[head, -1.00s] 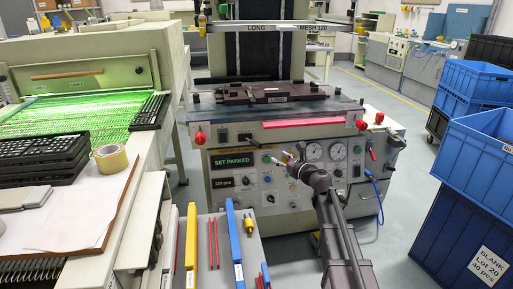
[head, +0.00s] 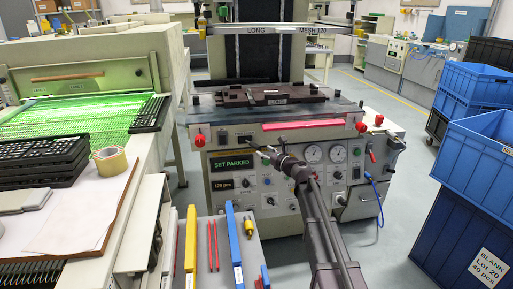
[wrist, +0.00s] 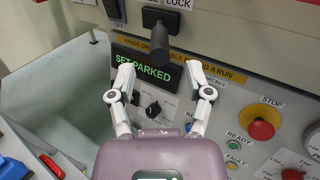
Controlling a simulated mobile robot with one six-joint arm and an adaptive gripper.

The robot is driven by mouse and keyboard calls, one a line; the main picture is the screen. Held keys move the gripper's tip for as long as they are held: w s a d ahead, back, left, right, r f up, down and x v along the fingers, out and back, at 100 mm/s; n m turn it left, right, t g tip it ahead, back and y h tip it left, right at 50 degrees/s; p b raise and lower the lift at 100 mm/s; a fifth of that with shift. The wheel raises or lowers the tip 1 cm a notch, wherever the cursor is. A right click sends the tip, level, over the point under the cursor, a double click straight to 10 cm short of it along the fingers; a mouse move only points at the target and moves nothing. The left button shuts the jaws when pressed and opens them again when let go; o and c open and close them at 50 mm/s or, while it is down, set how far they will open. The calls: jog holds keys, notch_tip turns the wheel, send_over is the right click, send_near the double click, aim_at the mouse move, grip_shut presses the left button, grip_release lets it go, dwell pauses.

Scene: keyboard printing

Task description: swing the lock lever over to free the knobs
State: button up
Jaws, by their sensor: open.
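The lock lever (wrist: 161,42) is a black handle on a black plate, under a label reading LOCK at the top of the wrist view. In the head view the lever (head: 247,141) is small, on the front panel of the printing machine. My gripper (wrist: 160,67) is open and empty, its two fingertips spread on either side of the picture line below the lever, apart from it. In the head view my gripper (head: 262,151) is close in front of the panel, right beside the lever. A small black knob (wrist: 153,109) shows between the fingers.
The green SET PARKED display (wrist: 146,69) is behind the fingers. A red STOP button (wrist: 261,130) is at the right of the panel. Red knobs (head: 197,141) sit at the machine's ends. A tool tray (head: 216,275) stands in front, and blue crates (head: 478,155) stand at right.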

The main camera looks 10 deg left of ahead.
aim_at(256, 146)
jog(key=shift+x, duration=2.75)
grip_shut()
